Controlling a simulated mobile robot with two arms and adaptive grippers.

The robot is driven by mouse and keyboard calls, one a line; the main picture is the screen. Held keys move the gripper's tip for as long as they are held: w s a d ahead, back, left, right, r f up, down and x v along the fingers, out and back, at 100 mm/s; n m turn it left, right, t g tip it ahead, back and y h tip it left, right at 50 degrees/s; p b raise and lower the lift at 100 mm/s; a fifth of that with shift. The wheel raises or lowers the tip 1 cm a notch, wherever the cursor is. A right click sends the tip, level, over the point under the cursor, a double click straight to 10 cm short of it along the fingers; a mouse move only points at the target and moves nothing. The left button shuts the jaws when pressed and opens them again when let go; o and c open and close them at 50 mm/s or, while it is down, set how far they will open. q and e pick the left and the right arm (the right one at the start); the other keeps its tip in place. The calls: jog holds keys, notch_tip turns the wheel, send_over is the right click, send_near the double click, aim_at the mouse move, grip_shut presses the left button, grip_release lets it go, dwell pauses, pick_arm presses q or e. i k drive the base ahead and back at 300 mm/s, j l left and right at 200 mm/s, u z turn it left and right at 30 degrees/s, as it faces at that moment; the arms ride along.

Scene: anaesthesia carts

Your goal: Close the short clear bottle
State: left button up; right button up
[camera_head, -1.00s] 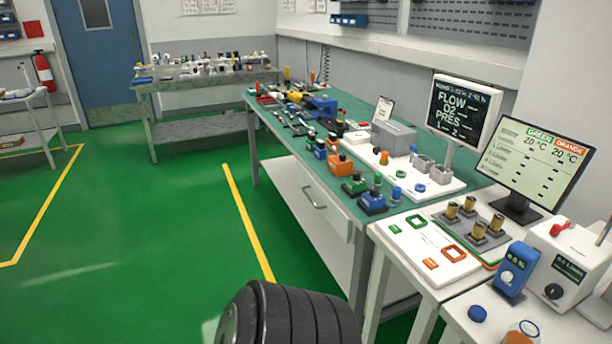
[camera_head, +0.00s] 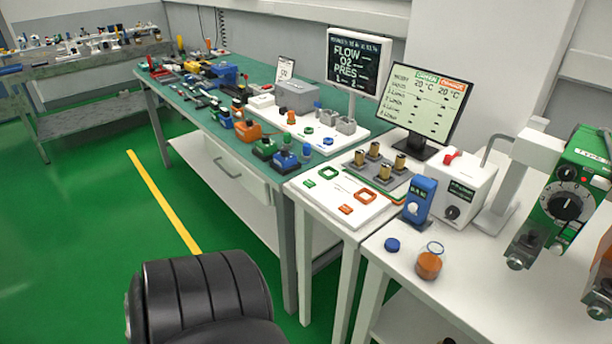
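A short clear bottle (camera_head: 429,264) with orange liquid stands upright on the white table at the lower right. Its clear rim shows at the top with no cap on it. A round blue cap (camera_head: 392,245) lies flat on the same table, to the left of the bottle and apart from it. Neither of my grippers is in view.
Behind the bottle stand a blue handheld device (camera_head: 419,201) and a white box with a black knob (camera_head: 468,192). A green dial unit (camera_head: 566,205) hangs at the right. The white tabletop (camera_head: 455,315) is clear in front of the bottle.

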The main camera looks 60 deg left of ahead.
aim_at(431, 259)
jog(key=u, duration=1.35)
